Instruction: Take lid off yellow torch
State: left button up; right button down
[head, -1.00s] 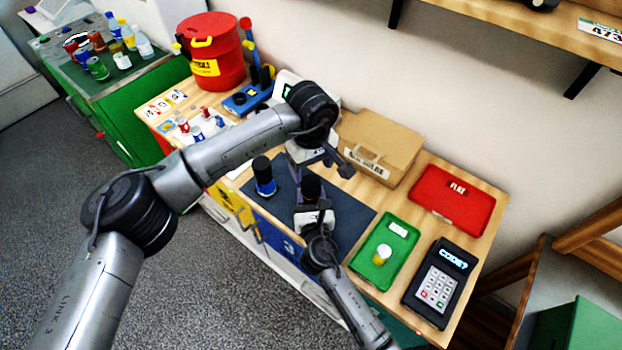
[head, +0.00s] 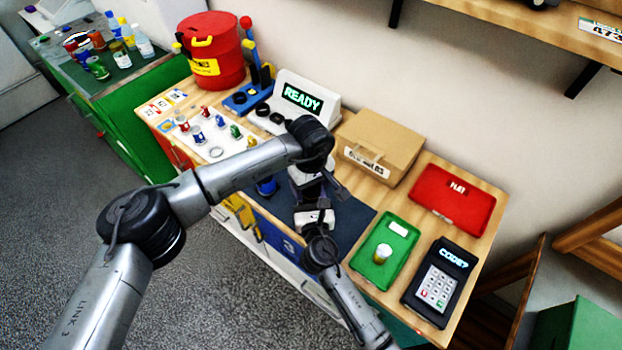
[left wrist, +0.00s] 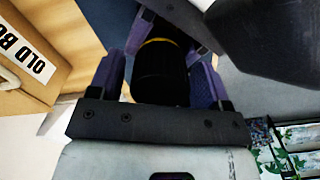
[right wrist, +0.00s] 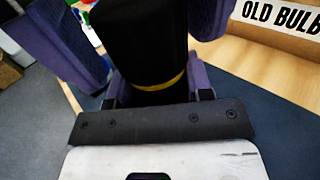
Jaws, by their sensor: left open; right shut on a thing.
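The yellow torch shows as a black cylinder with a yellow band (right wrist: 160,84) in the right wrist view; its lower body is hidden. My right gripper (right wrist: 157,92) is shut on it below the band. The black top (left wrist: 160,75) stands between the spread fingers of my left gripper (left wrist: 157,80), which is open around it. I cannot tell whether those fingers touch it. In the head view my left gripper (head: 312,186) is just above my right gripper (head: 314,217), over the dark mat (head: 352,217), and covers the torch.
A blue torch (head: 266,187) stands close left on the mat, partly behind my left arm. A cardboard box (head: 378,146) is behind the grippers. A green tray (head: 368,268) with a small yellowish item, a keypad (head: 437,285) and a red tray (head: 453,200) lie right.

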pick_arm(q)
jog(key=c, duration=0.9)
jog(key=n, duration=1.2)
jog(key=shift+r, duration=0.15)
jog(key=shift+r, duration=0.9)
jog(key=shift+r, duration=0.15)
